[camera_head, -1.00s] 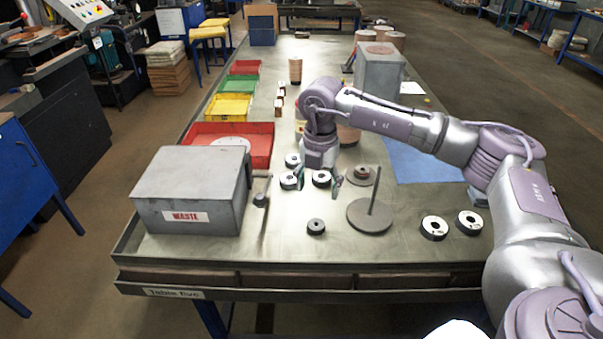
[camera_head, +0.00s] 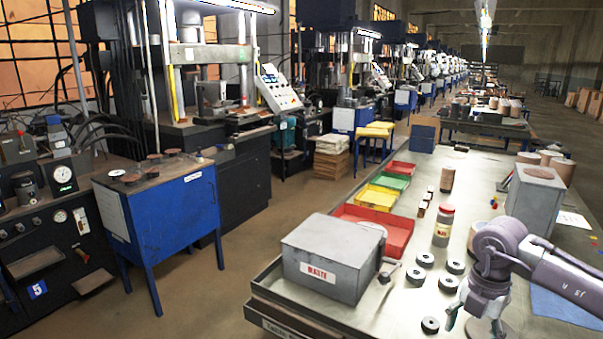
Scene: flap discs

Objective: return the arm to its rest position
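My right gripper (camera_head: 474,322) is at the lower right, pointing down over the table. Its two fingers are apart, with nothing visible between them. Several dark flap discs lie flat on the table to its left: two at the back (camera_head: 425,259) (camera_head: 455,267), one nearer the gripper (camera_head: 448,284), and one near the front (camera_head: 430,325). A round grey plate (camera_head: 484,331) is partly hidden behind the gripper. My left arm and gripper are out of view.
A grey box marked WASTE (camera_head: 330,262) with a side crank stands left of the discs. Red (camera_head: 398,232), yellow (camera_head: 377,198) and green (camera_head: 391,181) trays line the left edge. A red-lidded jar (camera_head: 443,226) and a grey block (camera_head: 535,197) stand farther back.

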